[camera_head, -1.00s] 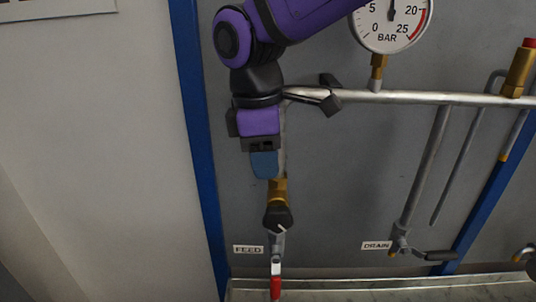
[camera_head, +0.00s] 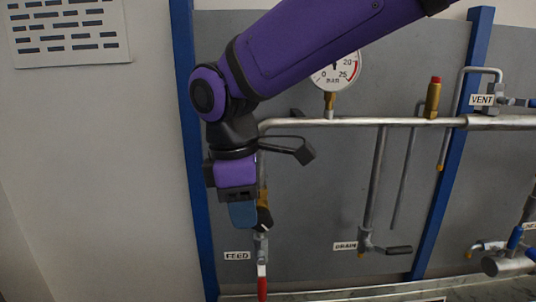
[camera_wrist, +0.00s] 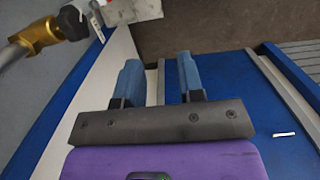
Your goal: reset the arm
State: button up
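My gripper (camera_head: 242,213) points down at the left of the pipe panel, in front of the upper part of the feed line. In the wrist view my gripper (camera_wrist: 157,80) has its two blue fingers apart with nothing between them, so it is open. The feed valve's red-tipped handle (camera_head: 262,285) hangs down below the gripper, beside the FEED label (camera_head: 237,256). The brass fitting (camera_head: 264,199) above it is partly hidden by the gripper. A brass fitting (camera_wrist: 42,33) shows at the upper left of the wrist view, apart from the fingers.
A pressure gauge (camera_head: 336,72) stands on the horizontal pipe (camera_head: 345,122), partly behind my arm. A drain valve handle (camera_head: 398,250) and a VENT label (camera_head: 482,100) are to the right. Blue posts (camera_head: 196,180) frame the grey panel. The wall at left is bare below a vent grille (camera_head: 66,32).

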jog(key=d+r+m+t+y, duration=0.1)
jog(key=d+r+m, duration=0.3)
jog(key=d, duration=0.6)
jog(key=d+r+m+t+y, duration=0.1)
jog(key=d+m, duration=0.4)
jog(key=d, duration=0.5)
jog(key=s+d+m+t, duration=0.1)
jog(key=s+d+m, duration=0.3)
jog(key=d, duration=0.3)
jog(key=s+d+f+m+t, duration=0.1)
jog(key=s+d+m+t, duration=0.1)
jog(key=s+d+m, duration=0.3)
jog(key=shift+s+d+f+m+h, duration=0.3)
jog(key=shift+s+d+h, duration=0.15)
jog(key=shift+d, duration=0.6)
dwell(1.4)
